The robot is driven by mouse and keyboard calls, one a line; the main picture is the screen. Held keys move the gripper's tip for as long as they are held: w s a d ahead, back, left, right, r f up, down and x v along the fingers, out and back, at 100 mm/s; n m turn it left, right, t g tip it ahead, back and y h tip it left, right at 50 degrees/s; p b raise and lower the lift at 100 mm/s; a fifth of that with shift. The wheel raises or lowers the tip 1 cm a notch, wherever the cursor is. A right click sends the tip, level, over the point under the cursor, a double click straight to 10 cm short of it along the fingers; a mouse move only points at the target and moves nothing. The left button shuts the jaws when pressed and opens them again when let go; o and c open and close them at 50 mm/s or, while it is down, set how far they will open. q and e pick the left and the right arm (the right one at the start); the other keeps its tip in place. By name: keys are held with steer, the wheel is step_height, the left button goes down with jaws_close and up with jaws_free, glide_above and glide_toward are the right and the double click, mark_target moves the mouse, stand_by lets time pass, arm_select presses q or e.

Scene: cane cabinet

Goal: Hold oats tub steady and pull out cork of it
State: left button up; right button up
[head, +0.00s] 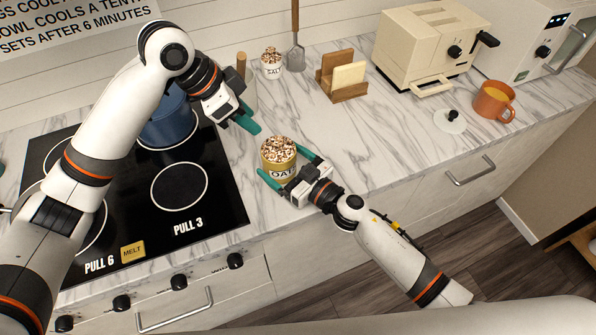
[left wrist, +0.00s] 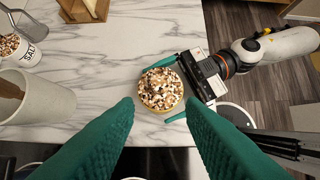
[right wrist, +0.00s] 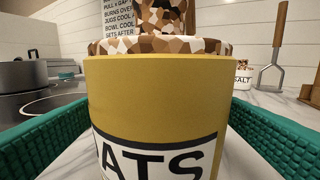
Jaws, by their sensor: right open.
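The oats tub (head: 267,169) is yellow with a white label and stands upright on the marble counter. Its speckled brown and white cork (head: 278,148) sits in the top; a knob on the cork shows in the right wrist view (right wrist: 160,18). My right gripper (head: 290,165) is open, with its fingers on either side of the tub; in the right wrist view the tub is between them, with gaps at both sides. My left gripper (head: 247,124) is open and empty, above and to the left of the tub. The left wrist view shows the cork (left wrist: 160,88) beyond its spread fingers.
The stove (head: 215,205) with a blue pot (head: 166,122) lies to the left. A utensil crock (left wrist: 35,95), salt jar (head: 271,66) and wooden holder (head: 345,92) stand behind. A lid (head: 450,122), orange mug (head: 493,101) and toaster (head: 415,55) are right. Counter between is clear.

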steer(key=shift+w+a, duration=0.35)
steer(key=shift+w, duration=0.05)
